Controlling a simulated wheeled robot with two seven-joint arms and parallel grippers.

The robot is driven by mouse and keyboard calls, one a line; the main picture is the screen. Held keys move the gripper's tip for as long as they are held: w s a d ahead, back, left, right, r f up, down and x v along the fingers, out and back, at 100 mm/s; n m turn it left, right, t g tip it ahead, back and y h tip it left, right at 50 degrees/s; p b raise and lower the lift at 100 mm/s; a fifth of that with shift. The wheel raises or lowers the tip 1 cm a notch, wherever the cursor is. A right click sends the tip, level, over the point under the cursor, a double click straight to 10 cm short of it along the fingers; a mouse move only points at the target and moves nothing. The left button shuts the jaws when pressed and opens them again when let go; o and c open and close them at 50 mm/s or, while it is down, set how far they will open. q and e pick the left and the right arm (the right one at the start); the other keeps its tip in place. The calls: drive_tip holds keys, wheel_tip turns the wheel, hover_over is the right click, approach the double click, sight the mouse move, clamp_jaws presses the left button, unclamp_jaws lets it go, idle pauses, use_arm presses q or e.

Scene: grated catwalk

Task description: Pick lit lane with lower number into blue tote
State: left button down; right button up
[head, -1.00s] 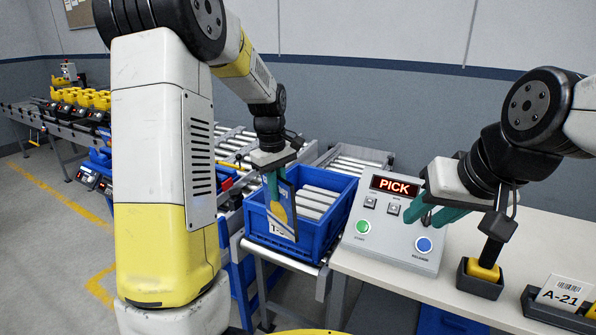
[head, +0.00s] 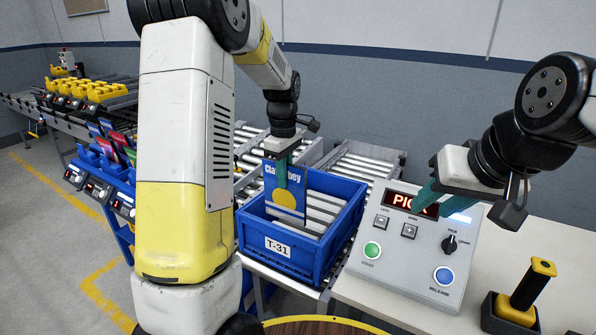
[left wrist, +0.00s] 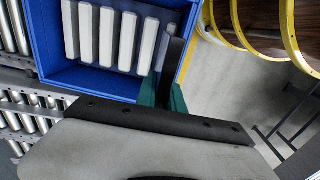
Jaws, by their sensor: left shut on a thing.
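The blue tote (head: 325,262), labelled T-31, stands on a roller conveyor in the head view. Several pale bars lie across its inside. My left gripper (head: 283,165) is shut on a blue packet (head: 297,205) with a yellow disc and partly covered lettering. The packet hangs upright at the tote's near left part; I cannot tell whether it touches the tote. In the left wrist view the packet (left wrist: 173,62) shows as a dark thin edge at the tote's rim. My right gripper (head: 430,197) is over the control panel, partly covering its display; its finger gap is unclear.
The panel (head: 405,265) has a green START button, a blue RELEASE button and a red display. Lanes (head: 115,165) with packets and small displays stand at left, partly behind my arm. Yellow bins (head: 85,88) stand farther back.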

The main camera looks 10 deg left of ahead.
use_arm(q)
wheel_tip(320, 180, down, 2)
hover_over(287, 219)
drive_tip(key=w, duration=0.2)
drive_tip(key=shift+s+a+f, duration=0.15)
drive_tip(key=shift+f, duration=1.05)
drive_tip(key=shift+s+a+f, duration=0.1)
drive_tip(key=shift+f, duration=1.15)
drive_tip(key=shift+f, duration=4.1)
drive_tip(key=c, duration=1.4)
unclamp_jaws()
drive_tip(key=shift+o, duration=0.6)
drive_tip(key=o, duration=0.3)
